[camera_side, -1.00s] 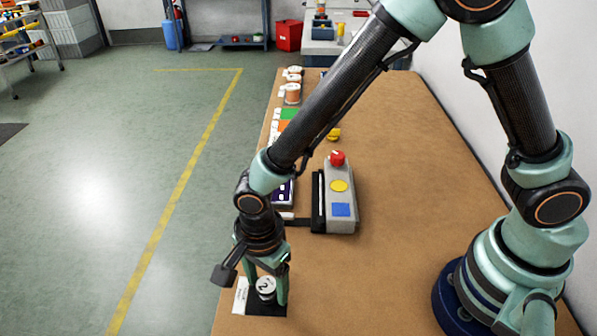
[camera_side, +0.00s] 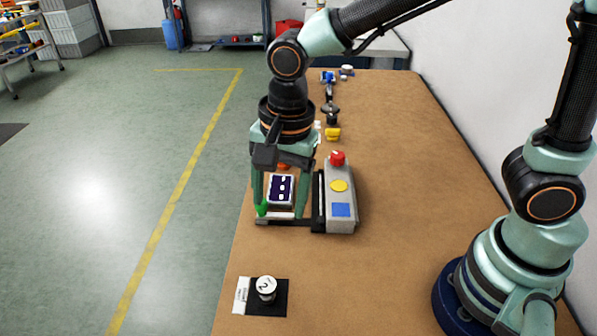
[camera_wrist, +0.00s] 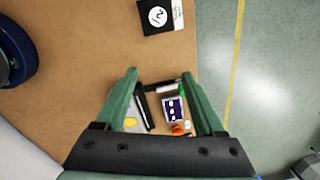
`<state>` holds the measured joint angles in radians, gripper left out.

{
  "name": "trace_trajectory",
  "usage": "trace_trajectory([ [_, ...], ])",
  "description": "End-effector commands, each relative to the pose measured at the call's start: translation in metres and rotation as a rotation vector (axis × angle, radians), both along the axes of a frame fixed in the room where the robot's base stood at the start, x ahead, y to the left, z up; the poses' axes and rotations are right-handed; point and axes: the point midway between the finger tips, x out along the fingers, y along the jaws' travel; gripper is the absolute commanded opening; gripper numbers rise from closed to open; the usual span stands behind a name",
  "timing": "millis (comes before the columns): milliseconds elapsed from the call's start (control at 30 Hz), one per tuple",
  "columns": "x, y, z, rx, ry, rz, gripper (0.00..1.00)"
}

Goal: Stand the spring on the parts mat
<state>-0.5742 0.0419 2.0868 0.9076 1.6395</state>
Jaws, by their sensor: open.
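The parts mat (camera_side: 280,305) is a black square with a white label at its left, near the front edge of the bench. A short upright piece (camera_side: 267,287) with a round white top marked with a figure stands on it. I take it to be the spring, but its coils are not clear. In the wrist view the mat (camera_wrist: 168,28) and the piece's white top (camera_wrist: 157,15) show at the top. My gripper (camera_side: 284,208) is open and well away from the mat, its fingers beside the dark purple panel (camera_side: 281,188). I see nothing held between the fingers (camera_wrist: 159,76).
A grey control box (camera_side: 347,222) with a red knob, yellow button and blue square stands right of my gripper. A yellow piece (camera_side: 333,134) and a blue item (camera_side: 328,76) are farther back. The bench between mat and box is clear.

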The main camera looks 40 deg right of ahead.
Motion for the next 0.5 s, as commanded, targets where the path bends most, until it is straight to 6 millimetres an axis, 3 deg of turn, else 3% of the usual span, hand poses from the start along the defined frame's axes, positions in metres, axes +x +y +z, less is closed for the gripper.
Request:
trace_trajectory([
  [33, 0.005, -0.02, 0.013, 0.008, -0.041, 0.065, 0.71],
  [200, 0.009, -0.079, 0.044, -0.026, -0.169, 0.347, 0.71],
  [500, -0.009, -0.168, 0.076, -0.224, -0.354, 0.803, 0.71],
])
